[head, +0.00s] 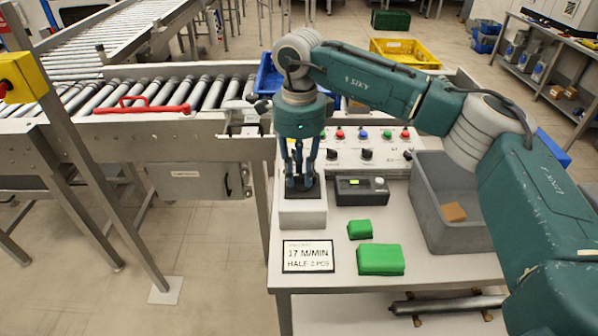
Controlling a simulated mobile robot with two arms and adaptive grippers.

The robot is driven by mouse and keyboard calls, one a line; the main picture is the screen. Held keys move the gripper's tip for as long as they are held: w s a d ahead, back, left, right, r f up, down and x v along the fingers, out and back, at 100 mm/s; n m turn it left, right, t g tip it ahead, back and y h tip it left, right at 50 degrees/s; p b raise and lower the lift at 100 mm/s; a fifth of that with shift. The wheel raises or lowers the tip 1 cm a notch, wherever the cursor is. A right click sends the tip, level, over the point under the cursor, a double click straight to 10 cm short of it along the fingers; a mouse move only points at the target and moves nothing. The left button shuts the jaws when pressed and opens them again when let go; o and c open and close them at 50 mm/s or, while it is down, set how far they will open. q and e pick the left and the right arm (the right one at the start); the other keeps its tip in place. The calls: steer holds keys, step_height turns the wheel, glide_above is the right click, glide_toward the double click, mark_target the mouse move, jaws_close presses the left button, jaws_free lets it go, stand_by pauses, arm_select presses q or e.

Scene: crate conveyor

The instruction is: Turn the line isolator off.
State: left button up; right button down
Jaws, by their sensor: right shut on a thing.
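A pale grey box with a dark top plate (303,214), which looks like the line isolator, stands on the left side of the table. My right gripper (301,186) points straight down onto its top from above. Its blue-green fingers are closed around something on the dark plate. The held part, likely the isolator's handle, is mostly hidden by the fingers, so its angle cannot be told. My left gripper is not in view.
A control panel (350,158) with coloured buttons and a black device (361,191) stand close right of the gripper. Green blocks (380,260), a sign (307,257) and a grey bin (430,222) share the table (420,268). A roller conveyor (150,93) runs left.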

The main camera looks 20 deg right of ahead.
mark_target(300, 177)
steer(key=shift+w+r, duration=0.1)
steer(key=shift+r, duration=0.05)
steer(key=c, duration=1.5)
jaws_free()
steer(key=shift+o, duration=0.2)
step_height(300, 177, up, 12)
